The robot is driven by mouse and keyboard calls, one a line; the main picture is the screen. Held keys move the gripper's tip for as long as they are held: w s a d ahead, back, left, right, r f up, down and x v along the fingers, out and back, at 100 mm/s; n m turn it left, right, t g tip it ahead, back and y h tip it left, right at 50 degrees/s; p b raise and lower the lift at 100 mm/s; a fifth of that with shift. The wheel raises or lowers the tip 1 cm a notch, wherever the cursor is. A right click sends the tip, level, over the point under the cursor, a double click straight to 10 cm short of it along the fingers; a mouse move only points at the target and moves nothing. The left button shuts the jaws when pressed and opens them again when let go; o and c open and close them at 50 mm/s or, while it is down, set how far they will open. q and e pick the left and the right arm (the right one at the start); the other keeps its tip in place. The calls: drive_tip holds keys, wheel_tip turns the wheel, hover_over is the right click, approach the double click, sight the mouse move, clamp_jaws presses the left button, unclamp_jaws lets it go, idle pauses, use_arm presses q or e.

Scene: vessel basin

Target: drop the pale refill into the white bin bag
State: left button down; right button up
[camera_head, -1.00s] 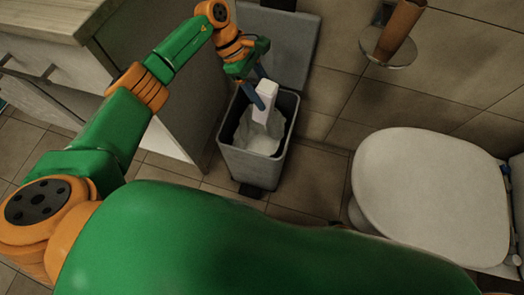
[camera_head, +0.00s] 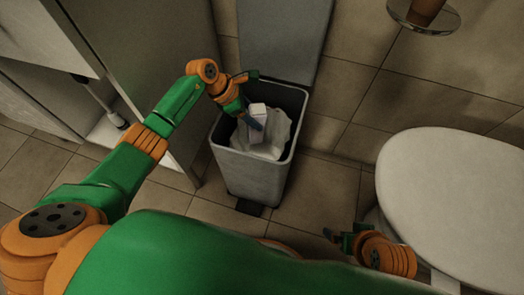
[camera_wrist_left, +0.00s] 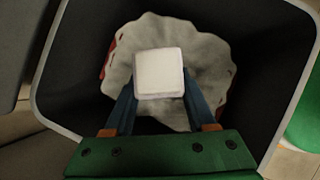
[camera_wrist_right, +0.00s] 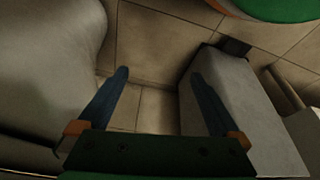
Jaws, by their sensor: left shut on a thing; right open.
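The pale refill (camera_head: 258,112) is a white box-like block held in my left gripper (camera_head: 252,122). In the left wrist view the refill (camera_wrist_left: 159,72) sits between the two blue fingers of the left gripper (camera_wrist_left: 159,98), which are shut on it. It is over the white bin bag (camera_head: 272,140), inside the mouth of the grey bin. The bag (camera_wrist_left: 205,58) shows crumpled below the refill, with small red marks at its sides. My right gripper (camera_wrist_right: 160,85) is open and empty, low beside the toilet; its fingers are apart.
The grey bin (camera_head: 252,172) stands on the tiled floor with its lid (camera_head: 283,35) raised behind. A cabinet (camera_head: 165,75) is left of it. The toilet (camera_head: 460,190) is at the right. A holder (camera_head: 425,15) is at the upper right.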

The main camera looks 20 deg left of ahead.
use_arm(q)
drive_tip(key=shift+f, duration=0.4)
use_arm(e)
drive_tip(key=shift+r, duration=0.75)
use_arm(q)
drive_tip(key=shift+c, duration=0.7)
unclamp_jaws()
use_arm(e)
drive_tip(key=shift+w, duration=0.1)
use_arm(q)
drive_tip(key=p+v, duration=0.2)
drive_tip(key=v, duration=0.4)
drive_tip(key=shift+r+p, duration=0.2)
drive_tip(key=shift+p, duration=0.2)
drive_tip(key=shift+s+a+r, duration=0.15)
drive_tip(key=shift+a+r, duration=0.1)
drive_tip(key=shift+r, duration=0.05)
use_arm(e)
wheel_tip(320, 180, down, 7)
drive_tip(key=g, duration=0.1)
drive_tip(key=shift+s, duration=0.4)
